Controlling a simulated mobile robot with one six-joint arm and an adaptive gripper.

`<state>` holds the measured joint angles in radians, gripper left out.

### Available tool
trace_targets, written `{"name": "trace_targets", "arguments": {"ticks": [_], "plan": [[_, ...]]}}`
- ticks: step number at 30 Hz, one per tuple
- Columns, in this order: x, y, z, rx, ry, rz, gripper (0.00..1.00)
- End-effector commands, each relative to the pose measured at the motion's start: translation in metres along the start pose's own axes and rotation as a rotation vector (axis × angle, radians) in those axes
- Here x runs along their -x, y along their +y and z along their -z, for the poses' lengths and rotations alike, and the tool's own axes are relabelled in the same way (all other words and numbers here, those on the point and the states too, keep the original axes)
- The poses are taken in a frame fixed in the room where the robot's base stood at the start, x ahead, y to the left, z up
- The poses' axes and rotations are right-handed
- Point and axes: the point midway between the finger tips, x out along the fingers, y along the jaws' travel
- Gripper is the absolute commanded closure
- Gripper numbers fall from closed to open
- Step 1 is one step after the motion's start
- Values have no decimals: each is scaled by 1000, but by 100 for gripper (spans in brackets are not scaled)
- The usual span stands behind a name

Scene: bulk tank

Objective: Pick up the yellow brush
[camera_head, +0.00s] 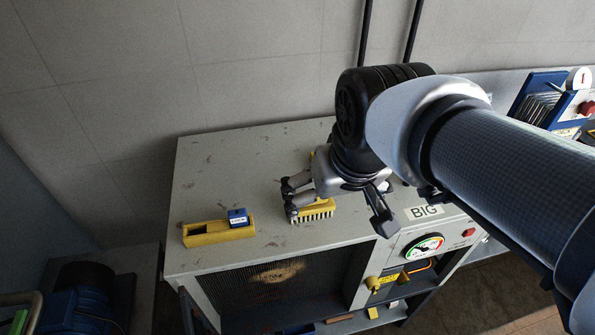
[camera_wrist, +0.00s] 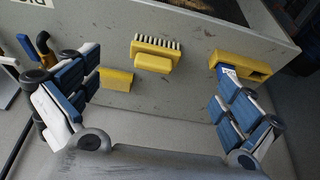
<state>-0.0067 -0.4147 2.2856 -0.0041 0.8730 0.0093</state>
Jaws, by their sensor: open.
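The yellow brush (camera_head: 322,204) lies on top of the grey cabinet near its front edge, its pale bristles facing that edge. My gripper partly hides it in the head view. In the wrist view the brush (camera_wrist: 153,63) shows whole, with its bristles toward the top. My gripper (camera_head: 338,208) is over the cabinet top, close to the brush. Its two fingers (camera_wrist: 152,85) are spread wide in the wrist view, with the brush ahead, between their directions. Nothing is held, and I see no finger touching the brush.
A yellow holder (camera_head: 215,234) with a blue block (camera_head: 238,217) lies to the left on the cabinet (camera_head: 240,170). Another yellow block (camera_wrist: 116,80) lies near the brush. A gauge (camera_head: 423,246) and yellow valve (camera_head: 374,283) are on the front. Clear surface lies left of the brush.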

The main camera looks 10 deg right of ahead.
Motion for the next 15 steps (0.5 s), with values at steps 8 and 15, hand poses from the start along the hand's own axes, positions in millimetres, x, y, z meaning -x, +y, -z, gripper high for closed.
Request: {"name": "trace_targets", "arguments": {"ticks": [8,15], "plan": [[-26,-2,49,1,-8,1,0],[-70,-2,48,1,-10,1,0]]}}
